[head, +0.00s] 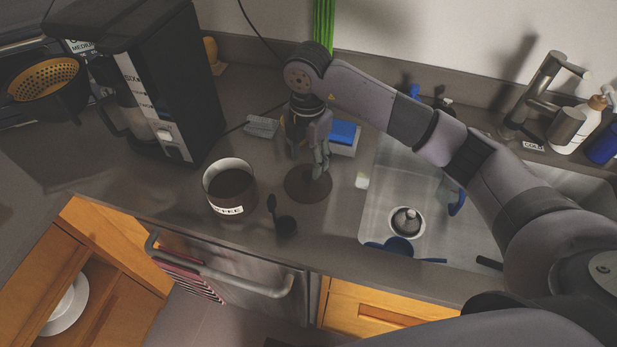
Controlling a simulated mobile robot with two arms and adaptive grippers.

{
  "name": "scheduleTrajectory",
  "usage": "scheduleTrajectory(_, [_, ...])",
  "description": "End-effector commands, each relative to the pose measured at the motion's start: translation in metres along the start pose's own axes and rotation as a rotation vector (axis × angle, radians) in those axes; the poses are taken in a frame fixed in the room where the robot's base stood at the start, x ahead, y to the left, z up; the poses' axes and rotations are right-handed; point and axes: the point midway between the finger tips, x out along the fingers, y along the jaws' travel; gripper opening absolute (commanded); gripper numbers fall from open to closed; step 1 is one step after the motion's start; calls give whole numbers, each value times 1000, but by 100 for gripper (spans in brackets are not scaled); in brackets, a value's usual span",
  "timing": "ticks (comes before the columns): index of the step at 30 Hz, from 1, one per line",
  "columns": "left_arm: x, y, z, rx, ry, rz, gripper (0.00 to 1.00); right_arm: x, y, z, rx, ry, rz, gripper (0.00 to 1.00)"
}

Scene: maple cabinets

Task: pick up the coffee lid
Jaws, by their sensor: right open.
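The coffee lid, a flat dark brown disc (303,190), lies on the grey counter between the coffee canister and the sink. The canister (232,203), round with a white label reading "FEE", stands open to the left, with dark contents. My right gripper (307,162) points down just above the lid's far part, open with nothing between its fingers. The fingers cover part of the lid's far edge; I cannot tell whether they touch it. My left gripper is out of view.
A dark scoop (285,225) lies just in front of the lid. A coffee machine (150,75) stands at the left. A blue sponge (344,132) sits behind the gripper. The sink (385,215) is to the right. The dishwasher handle (215,273) runs below the counter edge.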

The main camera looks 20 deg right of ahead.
Motion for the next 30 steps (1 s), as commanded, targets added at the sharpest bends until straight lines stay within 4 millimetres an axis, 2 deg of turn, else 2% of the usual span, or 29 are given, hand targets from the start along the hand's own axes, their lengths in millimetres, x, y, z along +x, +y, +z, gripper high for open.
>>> scheduleTrajectory(5, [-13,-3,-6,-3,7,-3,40,15,-2,0,2,2,-6,47])
scheduleTrajectory(8, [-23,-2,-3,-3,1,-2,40,30,-3,0,1,1,-5,47])
scheduleTrajectory(12, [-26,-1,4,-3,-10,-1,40,48,-2,0,2,1,-2,47])
scheduleTrajectory(20, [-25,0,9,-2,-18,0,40,54,-2,0,0,0,0,47])
scheduleTrajectory(30, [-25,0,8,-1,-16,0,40,53,-2,0,0,0,0,26])
